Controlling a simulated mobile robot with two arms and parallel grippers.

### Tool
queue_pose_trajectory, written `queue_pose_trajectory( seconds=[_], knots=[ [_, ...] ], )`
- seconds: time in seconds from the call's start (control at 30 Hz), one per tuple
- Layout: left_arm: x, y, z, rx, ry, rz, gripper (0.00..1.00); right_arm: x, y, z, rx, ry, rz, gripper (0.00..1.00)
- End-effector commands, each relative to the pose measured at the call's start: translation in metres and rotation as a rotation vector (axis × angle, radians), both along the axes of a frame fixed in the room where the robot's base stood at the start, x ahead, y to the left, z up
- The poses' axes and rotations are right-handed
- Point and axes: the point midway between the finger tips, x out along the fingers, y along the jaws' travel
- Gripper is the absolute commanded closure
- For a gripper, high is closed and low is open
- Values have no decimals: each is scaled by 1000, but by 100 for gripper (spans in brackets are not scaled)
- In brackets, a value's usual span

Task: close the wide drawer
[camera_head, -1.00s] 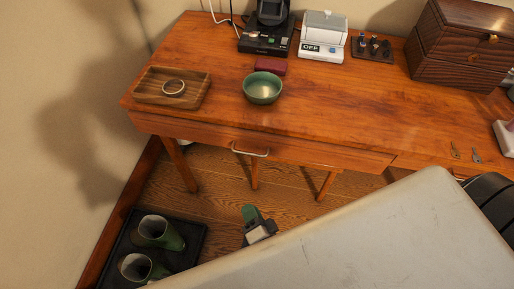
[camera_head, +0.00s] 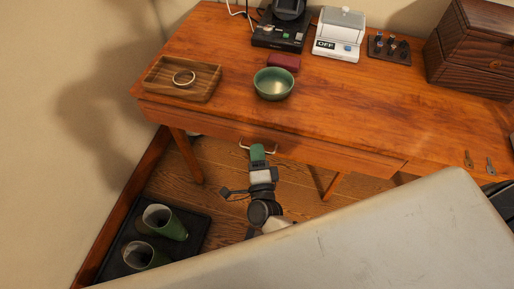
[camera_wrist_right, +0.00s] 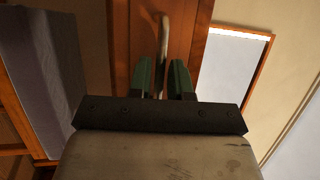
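The wide drawer (camera_head: 330,157) is the long wooden front under the desktop, with a metal bar handle (camera_head: 271,150) near its middle. From above I cannot tell how far it stands out. My right gripper (camera_head: 257,150) has green fingers and is at the handle. In the right wrist view my right gripper (camera_wrist_right: 162,72) is open, its two fingers on either side of the handle bar (camera_wrist_right: 163,38), with gaps visible. The drawer front (camera_wrist_right: 187,35) is just beyond. My left gripper is not in view.
On the wooden desk (camera_head: 370,110) stand a green bowl (camera_head: 273,84), a wooden tray (camera_head: 205,88) with a ring-shaped item, a dark red box (camera_head: 284,62) and a wooden chest (camera_head: 475,50). A black tray (camera_head: 195,235) with green boots (camera_head: 165,222) lies on the floor at left.

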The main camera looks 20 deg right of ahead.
Motion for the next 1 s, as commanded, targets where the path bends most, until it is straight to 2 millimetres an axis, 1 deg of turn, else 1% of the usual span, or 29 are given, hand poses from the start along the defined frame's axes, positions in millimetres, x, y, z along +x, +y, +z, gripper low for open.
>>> queue_pose_trajectory(
  seconds=[0.03,0.13,0.4,0.47,0.53,0.57,0.87,1.0],
  knots=[
    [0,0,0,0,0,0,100,4,-1,1,0,0,0,81],
    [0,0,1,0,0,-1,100,9,-1,2,0,1,1,81],
    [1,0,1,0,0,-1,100,10,-2,1,0,2,1,81],
    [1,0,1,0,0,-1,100,10,-2,1,0,2,1,89],
    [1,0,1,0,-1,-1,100,10,-2,2,0,2,1,99],
    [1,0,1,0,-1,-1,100,10,-2,2,0,2,1,100],
    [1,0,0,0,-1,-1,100,12,-3,1,0,1,1,100],
    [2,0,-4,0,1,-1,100,28,-14,0,-1,-2,-1,100]
  ],
)
